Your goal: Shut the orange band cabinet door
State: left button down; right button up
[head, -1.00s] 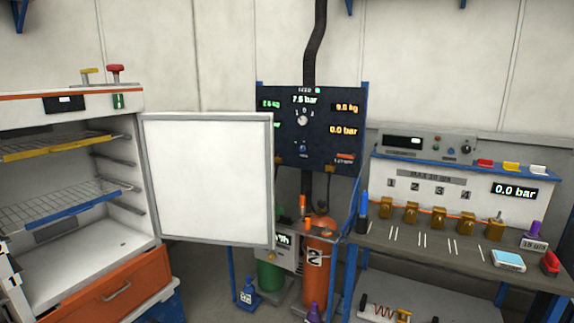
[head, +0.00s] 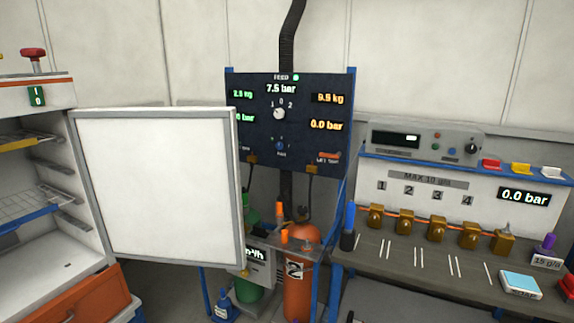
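The orange band cabinet (head: 40,90) stands at the left edge, cut off by the frame. An orange band runs along its top and an orange drawer (head: 75,305) is at its bottom. Its white door (head: 155,185) with a grey frame stands wide open, swung out to the right of the cabinet. Wire shelves (head: 28,205) show inside. Neither of my grippers is in view, and nothing touches the door.
A dark gauge panel (head: 290,120) stands behind the door's right edge, with an orange cylinder (head: 298,280) below it. A workbench (head: 420,260) with brass valves fills the right. A blue bottle (head: 224,308) stands low beside the door.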

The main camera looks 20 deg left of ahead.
aim_at(164, 184)
jog(key=u, duration=0.05)
jog(key=i, duration=1.45)
jog(key=u, duration=0.5)
